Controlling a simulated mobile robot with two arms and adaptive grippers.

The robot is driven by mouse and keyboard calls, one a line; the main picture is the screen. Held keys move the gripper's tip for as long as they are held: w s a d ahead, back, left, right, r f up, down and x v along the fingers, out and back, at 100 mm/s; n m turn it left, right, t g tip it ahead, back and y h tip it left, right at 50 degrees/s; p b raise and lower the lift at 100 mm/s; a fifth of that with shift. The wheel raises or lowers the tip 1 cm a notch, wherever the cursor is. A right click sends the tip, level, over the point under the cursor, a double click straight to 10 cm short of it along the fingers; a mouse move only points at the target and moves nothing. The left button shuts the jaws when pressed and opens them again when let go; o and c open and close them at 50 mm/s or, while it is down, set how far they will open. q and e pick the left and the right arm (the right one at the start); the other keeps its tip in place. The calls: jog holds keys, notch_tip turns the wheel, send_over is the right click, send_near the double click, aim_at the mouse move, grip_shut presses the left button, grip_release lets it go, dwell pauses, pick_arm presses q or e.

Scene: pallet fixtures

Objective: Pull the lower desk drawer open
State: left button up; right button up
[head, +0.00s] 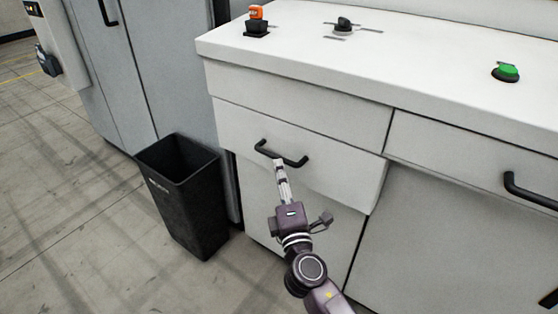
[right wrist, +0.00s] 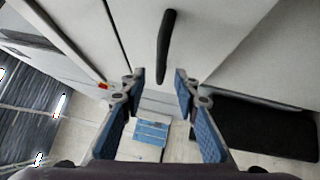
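The lower desk drawer (head: 330,178) is a white front under a shallower upper drawer (head: 300,112). Its right edge appears to stand out slightly from the panel below. Its black bar handle (head: 268,150) also shows in the right wrist view (right wrist: 167,45). My right gripper (head: 279,163) is at the handle in the head view. In the right wrist view its two fingers (right wrist: 159,78) are apart, with the handle's lower end between the tips in the picture. I cannot tell whether they touch it. My left gripper is not in view.
A black bin (head: 180,195) stands on the floor left of the desk. Grey cabinets (head: 165,60) are behind it. The white desktop (head: 420,75) holds an orange switch (head: 256,14), a black knob (head: 344,24) and a green button (head: 505,72). Another black handle (head: 530,192) is at right.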

aim_at(276, 157)
jog(key=x, duration=0.6)
jog(key=shift+w, duration=0.35)
jog(key=shift+f, duration=0.1)
grip_shut()
